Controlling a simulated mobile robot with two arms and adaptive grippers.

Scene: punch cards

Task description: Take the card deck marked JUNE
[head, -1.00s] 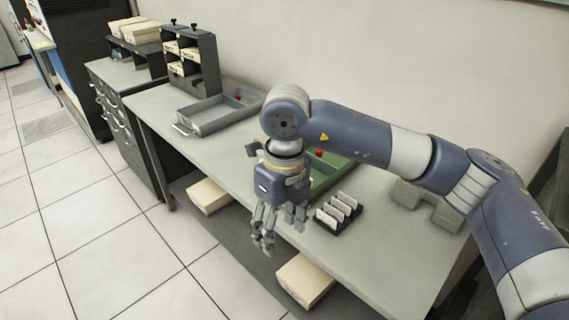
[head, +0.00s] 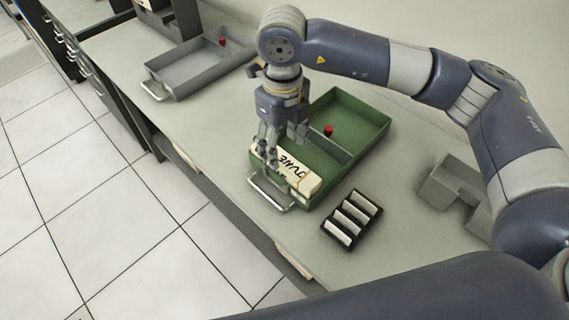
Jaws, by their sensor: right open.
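The card deck marked JUNE (head: 303,179) is a cream block with black lettering. It lies in the front part of a green tray (head: 352,102) that has a metal handle at its front. My right gripper (head: 270,158) is open and points down at the left end of the deck, its fingers overlapping that end in the head view. Whether the fingers touch the deck cannot be told. My left gripper is not in view.
A red knob (head: 328,130) shows in the green tray behind the deck. A black rack with white cards (head: 352,218) stands right of the tray. A grey tray (head: 190,66) is at the back left, and a grey block (head: 447,182) is at the right.

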